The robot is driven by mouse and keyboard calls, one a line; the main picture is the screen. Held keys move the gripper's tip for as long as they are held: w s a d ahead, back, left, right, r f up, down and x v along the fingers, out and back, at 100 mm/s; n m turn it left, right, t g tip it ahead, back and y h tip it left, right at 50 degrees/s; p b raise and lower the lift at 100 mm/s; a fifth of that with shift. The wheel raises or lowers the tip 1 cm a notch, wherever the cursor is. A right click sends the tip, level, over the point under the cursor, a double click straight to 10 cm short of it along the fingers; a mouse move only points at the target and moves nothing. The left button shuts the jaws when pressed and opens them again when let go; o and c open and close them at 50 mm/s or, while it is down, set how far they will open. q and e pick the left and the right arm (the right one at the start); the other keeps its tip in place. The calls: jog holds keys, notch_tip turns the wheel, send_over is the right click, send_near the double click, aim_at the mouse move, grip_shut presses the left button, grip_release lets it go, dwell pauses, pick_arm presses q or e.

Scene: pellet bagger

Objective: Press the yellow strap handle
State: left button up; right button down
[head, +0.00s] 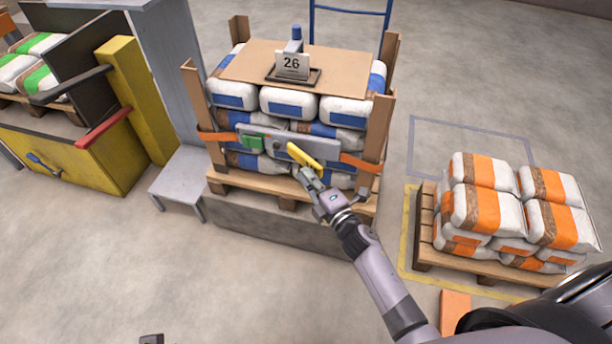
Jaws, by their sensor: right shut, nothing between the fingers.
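The yellow strap handle (303,155) is a slanted bar on the grey tensioner plate (262,142), across the front of a strapped stack of white and blue sacks. My right gripper (304,173) comes up from the lower right. It is shut and empty, with its fingertips just below the handle. I cannot tell whether they touch it. The orange strap (362,163) runs from both ends of the plate to the wooden posts. A small dark tip (152,339) at the bottom edge seems to be part of my left gripper; its fingers are hidden.
A green block (251,143) sits on the plate left of the handle. A "26" sign (292,64) stands on the stack's cardboard top. A pallet of orange-banded sacks (482,205) is at right. A yellow bin (75,160) and grey step (184,180) are at left. The front floor is clear.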

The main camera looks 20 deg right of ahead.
aim_at(320, 174)
pick_arm(q)
jog(key=shift+f, duration=0.85)
pick_arm(e)
jog(key=shift+d+n+y, duration=0.3)
jog(key=shift+d+y, duration=0.05)
jog(key=shift+y, duration=0.15)
pick_arm(q)
jog(key=shift+f, duration=0.1)
pick_arm(e)
jog(key=shift+w+d, duration=0.1)
jog(key=shift+w+d+n+g+y, duration=0.15)
jog(key=shift+d+n+g+y, duration=0.45)
jog(key=shift+y, duration=0.4)
jog(key=shift+w+d+n+y, duration=0.1)
jog(key=shift+d+n+y, duration=0.3)
jog(key=shift+d, duration=0.05)
pick_arm(q)
jog(key=shift+b+v, duration=1.2)
jog(key=shift+v, duration=1.05)
pick_arm(e)
jog(key=shift+w+d+n+g+y, duration=0.4)
jog(key=shift+d+n+g+y, duration=0.15)
jog(key=shift+d+y, duration=0.25)
jog(key=shift+w+d+n+g+y, duration=0.45)
jog(key=shift+d+n+y, duration=0.1)
jog(key=shift+d+y, duration=0.25)
jog(key=shift+d, duration=0.1)
